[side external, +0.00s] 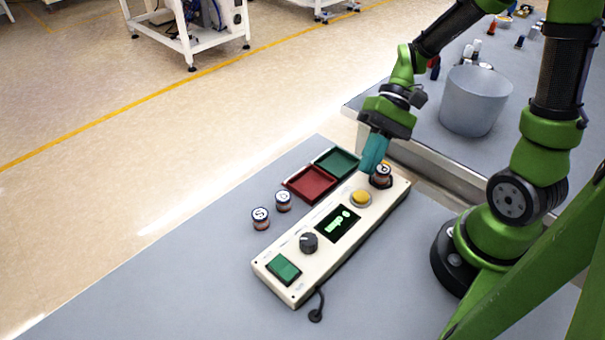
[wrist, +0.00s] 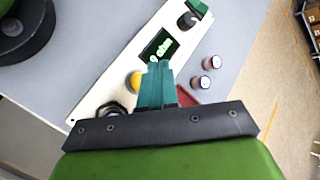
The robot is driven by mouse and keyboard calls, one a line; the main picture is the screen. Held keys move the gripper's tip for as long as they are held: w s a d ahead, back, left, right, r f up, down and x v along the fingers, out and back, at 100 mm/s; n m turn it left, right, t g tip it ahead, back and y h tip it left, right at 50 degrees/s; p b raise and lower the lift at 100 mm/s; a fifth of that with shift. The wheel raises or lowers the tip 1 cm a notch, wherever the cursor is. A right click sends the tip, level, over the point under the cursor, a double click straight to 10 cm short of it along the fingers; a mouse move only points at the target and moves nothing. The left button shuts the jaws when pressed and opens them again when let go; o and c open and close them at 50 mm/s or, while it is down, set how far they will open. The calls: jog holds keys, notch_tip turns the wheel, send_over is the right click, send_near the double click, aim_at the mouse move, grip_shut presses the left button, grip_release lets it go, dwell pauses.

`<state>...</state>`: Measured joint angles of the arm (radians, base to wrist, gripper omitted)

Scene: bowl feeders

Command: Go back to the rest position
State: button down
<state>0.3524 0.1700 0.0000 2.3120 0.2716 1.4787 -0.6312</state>
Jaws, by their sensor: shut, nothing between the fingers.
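My gripper (side external: 372,168) has teal fingers that are shut and empty. In the wrist view the shut fingers (wrist: 156,66) point across the panel (wrist: 127,65), beside the yellow button (wrist: 135,80). Whether the fingertips touch anything is unclear.
The panel has a lit display (side external: 337,224), a black knob (side external: 309,242) and a green switch (side external: 284,268). A grey bucket (side external: 474,101) stands on the back table.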

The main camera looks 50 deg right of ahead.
dwell(0.5)
jog(key=shift+d+f, duration=0.1)
jog(key=shift+f, duration=0.05)
notch_tip(320, 180, up, 13)
jog(key=n+t+h, duration=0.2)
jog(key=t+h, duration=0.5)
jog(key=t, duration=0.2)
jog(key=shift+s+d+n, duration=0.25)
jog(key=shift+s+n, duration=0.05)
jog(key=shift+s, duration=0.15)
